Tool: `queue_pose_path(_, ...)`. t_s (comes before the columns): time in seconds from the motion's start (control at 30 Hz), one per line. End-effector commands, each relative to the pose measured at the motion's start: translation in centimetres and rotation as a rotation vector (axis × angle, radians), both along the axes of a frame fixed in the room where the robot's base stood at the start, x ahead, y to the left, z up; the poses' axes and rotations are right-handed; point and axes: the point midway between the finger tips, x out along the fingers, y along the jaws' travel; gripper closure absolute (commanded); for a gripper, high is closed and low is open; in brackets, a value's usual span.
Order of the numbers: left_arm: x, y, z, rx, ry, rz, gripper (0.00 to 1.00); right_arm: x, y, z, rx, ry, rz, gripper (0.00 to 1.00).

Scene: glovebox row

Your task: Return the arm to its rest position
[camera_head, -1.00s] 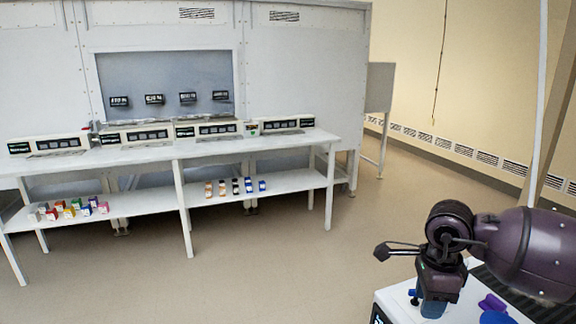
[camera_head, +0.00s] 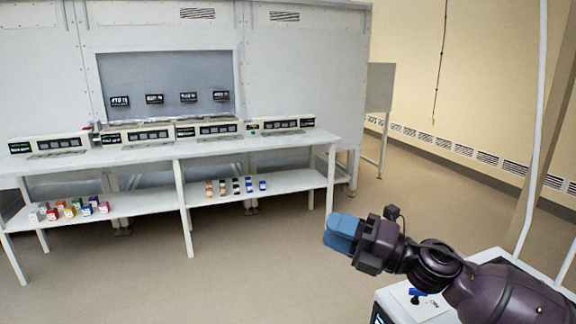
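My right arm comes in from the lower right in the head view. Its gripper (camera_head: 342,232) has blue fingers and points left, raised over open floor. The two fingers overlap in this view with no clear gap, so whether they are open or shut does not show. No object shows in them. My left gripper is out of view.
A white surface (camera_head: 388,302) with a small blue item (camera_head: 416,294) lies below my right arm, which hides part of it. A long white bench (camera_head: 160,153) with instruments stands at the back left. Its lower shelf (camera_head: 150,204) carries small coloured boxes (camera_head: 70,209). Floor between is clear.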

Motion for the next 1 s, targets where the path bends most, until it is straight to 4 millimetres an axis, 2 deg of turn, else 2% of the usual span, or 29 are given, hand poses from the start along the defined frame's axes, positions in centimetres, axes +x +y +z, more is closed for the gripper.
queue_pose_path(0.1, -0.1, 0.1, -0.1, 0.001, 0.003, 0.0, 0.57, 1.1, -2.0, -2.2, 0.247, 0.248, -0.14, 0.62)
queue_pose_path(0.27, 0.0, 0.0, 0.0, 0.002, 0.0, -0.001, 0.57, 1.9, -5.4, -6.9, 0.511, 0.556, -0.318, 0.62)
queue_pose_path(0.47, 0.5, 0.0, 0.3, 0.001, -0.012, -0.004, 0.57, 0.4, -9.6, -14.8, 0.777, 0.907, -0.52, 0.62)
queue_pose_path(0.57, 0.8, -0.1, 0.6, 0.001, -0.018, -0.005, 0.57, -1.4, -11.4, -19.1, 0.89, 1.061, -0.612, 0.62)
queue_pose_path(0.77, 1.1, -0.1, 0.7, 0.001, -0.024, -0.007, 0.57, -6.7, -14.5, -26.9, 1.087, 1.307, -0.774, 0.62)
queue_pose_path(1.0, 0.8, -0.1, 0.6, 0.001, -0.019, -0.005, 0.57, -15.2, -17.4, -34.4, 1.273, 1.471, -0.952, 0.62)
